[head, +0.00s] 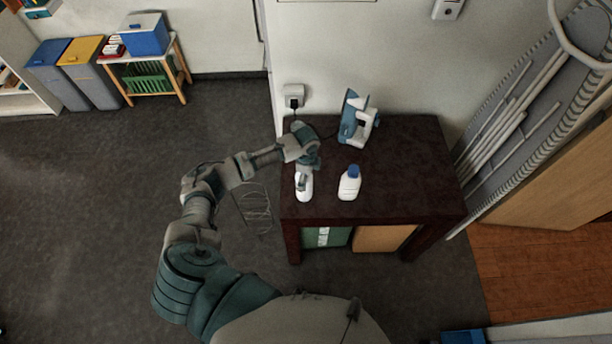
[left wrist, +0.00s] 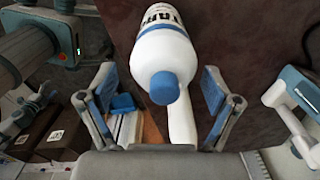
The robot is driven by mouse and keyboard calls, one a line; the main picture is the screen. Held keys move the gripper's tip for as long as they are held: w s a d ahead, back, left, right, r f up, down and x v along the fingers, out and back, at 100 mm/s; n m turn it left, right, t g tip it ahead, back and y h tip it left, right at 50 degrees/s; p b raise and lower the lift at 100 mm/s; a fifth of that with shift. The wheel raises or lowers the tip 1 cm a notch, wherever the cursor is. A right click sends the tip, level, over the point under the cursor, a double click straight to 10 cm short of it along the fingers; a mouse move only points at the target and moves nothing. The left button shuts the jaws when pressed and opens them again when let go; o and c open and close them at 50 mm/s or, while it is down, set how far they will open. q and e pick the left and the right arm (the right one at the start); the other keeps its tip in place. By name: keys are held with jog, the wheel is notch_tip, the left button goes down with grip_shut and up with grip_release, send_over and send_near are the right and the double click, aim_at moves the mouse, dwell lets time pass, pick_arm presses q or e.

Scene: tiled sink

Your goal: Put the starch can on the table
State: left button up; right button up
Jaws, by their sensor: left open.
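The starch can is white with a blue cap and a partly readable dark label. In the left wrist view the can (left wrist: 165,45) lies ahead of my open left gripper (left wrist: 164,100), its cap lying between the two fingers with gaps on both sides. In the head view my left gripper (head: 306,168) is over the left part of the dark table (head: 400,160), at a white container (head: 304,191) that it partly covers. A white bottle with a blue cap (head: 349,184) stands to the right of it on the table. Which of these two is the starch can is unclear. My right gripper is not visible.
A blue and white iron-like appliance (head: 358,118) stands at the back of the table. The table's right part is clear. A grey board (head: 520,110) leans at the right.

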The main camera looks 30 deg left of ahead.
pick_arm(q)
jog(key=r, duration=1.1)
jog(key=shift+a+r, duration=0.15)
jog(key=shift+a, duration=0.25)
jog(key=shift+d+r, duration=0.25)
jog(key=shift+r, duration=0.05)
jog(key=shift+a, duration=0.15)
